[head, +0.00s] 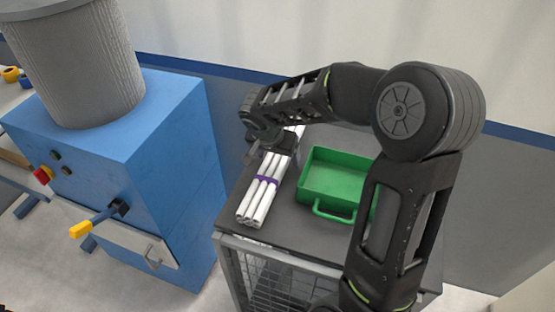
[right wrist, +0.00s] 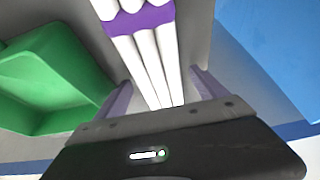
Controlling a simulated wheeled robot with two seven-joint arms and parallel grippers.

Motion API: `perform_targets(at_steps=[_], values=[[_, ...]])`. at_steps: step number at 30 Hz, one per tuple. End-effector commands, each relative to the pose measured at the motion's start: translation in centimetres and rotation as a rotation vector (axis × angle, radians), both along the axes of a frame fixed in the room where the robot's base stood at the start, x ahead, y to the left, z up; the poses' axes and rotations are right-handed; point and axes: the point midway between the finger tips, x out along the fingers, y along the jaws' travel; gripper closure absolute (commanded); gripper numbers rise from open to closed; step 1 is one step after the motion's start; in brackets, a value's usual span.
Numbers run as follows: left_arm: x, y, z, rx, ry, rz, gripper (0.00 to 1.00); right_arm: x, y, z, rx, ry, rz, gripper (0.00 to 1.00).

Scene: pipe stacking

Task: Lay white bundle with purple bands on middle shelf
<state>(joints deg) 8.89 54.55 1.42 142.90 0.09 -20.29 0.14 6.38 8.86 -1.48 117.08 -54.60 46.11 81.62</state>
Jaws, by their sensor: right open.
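The white bundle with purple bands (head: 263,188) lies on the dark top of a cart (head: 315,225), left of a green tray. My right gripper (head: 268,143) is over the far part of the bundle. In the right wrist view the bundle (right wrist: 148,55) runs between the two open fingers of the gripper (right wrist: 163,92), with a gap on each side. My left gripper is not in view, and no middle shelf can be made out.
A green tray (head: 334,180) with a handle stands right of the bundle; it also shows in the right wrist view (right wrist: 55,75). A blue machine (head: 150,150) with a grey cylinder (head: 75,60) stands left of the cart. A wall is behind. The cart has mesh sides (head: 265,275).

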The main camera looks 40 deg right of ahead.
Motion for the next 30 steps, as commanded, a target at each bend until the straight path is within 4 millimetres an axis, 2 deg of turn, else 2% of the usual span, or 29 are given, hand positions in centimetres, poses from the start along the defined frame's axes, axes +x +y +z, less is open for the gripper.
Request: perform_targets(at_steps=[3,5,30], values=[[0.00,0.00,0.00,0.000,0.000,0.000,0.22,0.00,0.00,0.02,0.000,0.000,0.000,0.19],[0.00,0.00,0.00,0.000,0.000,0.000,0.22,0.00,0.00,0.02,0.000,0.000,0.000,0.24],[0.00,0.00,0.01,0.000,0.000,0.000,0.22,0.00,0.00,0.02,0.000,0.000,0.000,0.93]])
